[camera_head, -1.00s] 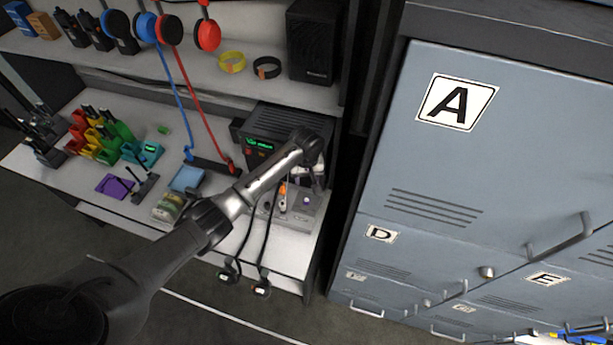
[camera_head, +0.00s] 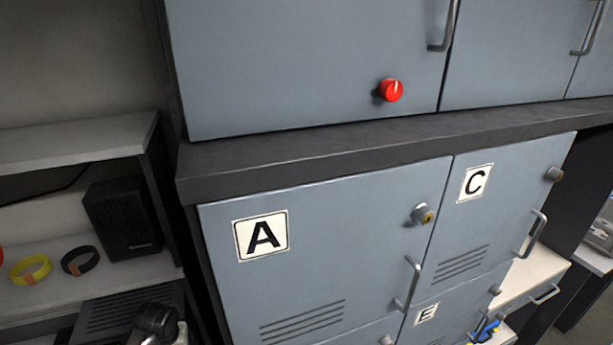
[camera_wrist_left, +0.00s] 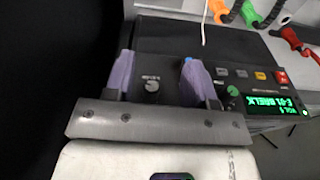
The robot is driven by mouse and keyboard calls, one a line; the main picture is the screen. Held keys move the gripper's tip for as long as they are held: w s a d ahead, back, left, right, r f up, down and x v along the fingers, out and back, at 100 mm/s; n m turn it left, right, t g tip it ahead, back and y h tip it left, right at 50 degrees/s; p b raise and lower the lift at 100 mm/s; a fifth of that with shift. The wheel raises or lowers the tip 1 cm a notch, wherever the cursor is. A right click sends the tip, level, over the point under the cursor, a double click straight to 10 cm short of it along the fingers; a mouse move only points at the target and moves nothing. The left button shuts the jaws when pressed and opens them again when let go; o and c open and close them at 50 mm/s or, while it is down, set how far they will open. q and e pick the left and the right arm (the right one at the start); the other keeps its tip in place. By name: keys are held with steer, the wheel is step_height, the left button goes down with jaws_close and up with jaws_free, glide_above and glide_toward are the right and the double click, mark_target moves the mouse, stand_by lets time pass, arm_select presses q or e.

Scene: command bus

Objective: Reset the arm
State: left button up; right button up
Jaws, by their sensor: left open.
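My left arm shows only at the bottom left of the head view, as a dark wrist joint (camera_head: 155,320) in front of the black box on the bench. In the left wrist view, my left gripper (camera_wrist_left: 158,76) has two purple-padded fingers standing well apart, with nothing between them. Its fingers are over a black device (camera_wrist_left: 205,50) with knobs, coloured buttons and a green lit display (camera_wrist_left: 275,105). I cannot tell whether the fingers touch it. My right arm and gripper are in neither view.
Blue-grey lockers fill the head view's middle, with doors A (camera_head: 320,230), C (camera_head: 500,200) and E (camera_head: 425,315). A red knob (camera_head: 391,90) is on the cabinet above. A black speaker (camera_head: 122,220) and two wristbands are on the left shelf.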

arm_select(q)
steer(key=w+d+r+m+t, duration=0.1)
steer(key=d+r+m+t, duration=0.2)
steer(key=r, duration=0.4)
steer(key=w+d+r+m+t, duration=0.2)
steer(key=r+t, duration=0.1)
steer(key=r, duration=0.5)
steer(key=s+d+r+m+t+p, duration=0.2)
steer(key=s+d+r, duration=0.2)
steer(key=s, duration=0.2)
steer(key=s+d+f+g+p, duration=0.1)
steer(key=s+f+g+p, duration=0.1)
steer(key=s, duration=0.9)
steer(key=s+d+f+g+p, duration=0.1)
steer(key=s+f, duration=0.4)
steer(key=s, duration=0.6)
steer(key=s+d+f+n+g+h+p, duration=0.1)
steer(key=s+d+f+g+p, duration=0.1)
steer(key=s, duration=1)
step_height(320, 180, down, 2)
steer(key=shift+d+g+p, duration=0.3)
steer(key=shift+d+p, duration=0.2)
steer(key=shift+p, duration=0.55)
steer(key=shift+w, duration=0.1)
